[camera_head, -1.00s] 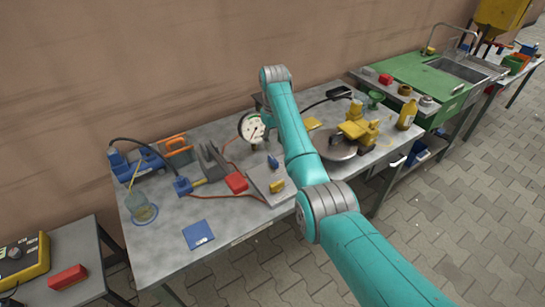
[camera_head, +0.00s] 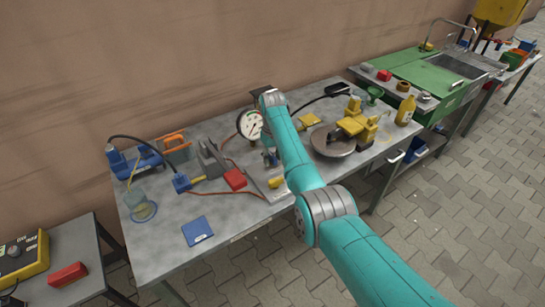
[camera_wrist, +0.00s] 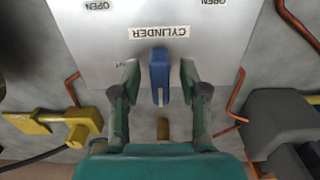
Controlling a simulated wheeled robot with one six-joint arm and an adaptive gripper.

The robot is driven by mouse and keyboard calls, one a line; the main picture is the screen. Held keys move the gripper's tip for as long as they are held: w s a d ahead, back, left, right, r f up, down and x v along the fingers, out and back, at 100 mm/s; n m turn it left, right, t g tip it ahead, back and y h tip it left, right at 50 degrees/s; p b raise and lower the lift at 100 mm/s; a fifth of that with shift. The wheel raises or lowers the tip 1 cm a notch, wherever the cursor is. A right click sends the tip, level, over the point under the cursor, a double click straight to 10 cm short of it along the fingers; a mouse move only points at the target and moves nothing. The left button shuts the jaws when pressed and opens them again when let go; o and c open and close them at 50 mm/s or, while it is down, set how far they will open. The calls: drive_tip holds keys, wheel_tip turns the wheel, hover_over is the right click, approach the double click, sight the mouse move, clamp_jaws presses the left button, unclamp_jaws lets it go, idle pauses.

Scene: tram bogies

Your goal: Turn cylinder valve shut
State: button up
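A blue valve lever (camera_wrist: 159,72) stands on a pale metal panel (camera_wrist: 85,42) next to a label (camera_wrist: 159,32) reading "CYLINDER", upside down in the wrist view. My gripper (camera_wrist: 160,77) is open, with one finger on each side of the lever and a visible gap on both sides. In the head view the blue lever (camera_head: 271,158) shows beside my arm, and the panel (camera_head: 256,178) is partly covered by the arm. A yellow lever (camera_head: 276,182) is at the panel's near edge. My gripper's fingers are hard to make out in the head view.
A round gauge (camera_head: 250,125) stands just behind the panel. A red block (camera_head: 235,179) and grey upright plates (camera_head: 210,158) are to the left. A round plate with a yellow fixture (camera_head: 355,125) is to the right. Copper pipes (camera_wrist: 238,100) and a yellow valve (camera_wrist: 78,135) flank the gripper.

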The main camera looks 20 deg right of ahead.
clamp_jaws()
drive_tip(key=shift+m, duration=0.4)
drive_tip(key=m, duration=0.8)
drive_tip(key=shift+a+m, duration=0.15)
drive_tip(key=shift+m, duration=0.15)
drive_tip(key=m, duration=0.8)
drive_tip(key=shift+w, duration=0.1)
drive_tip(key=shift+m, duration=0.4)
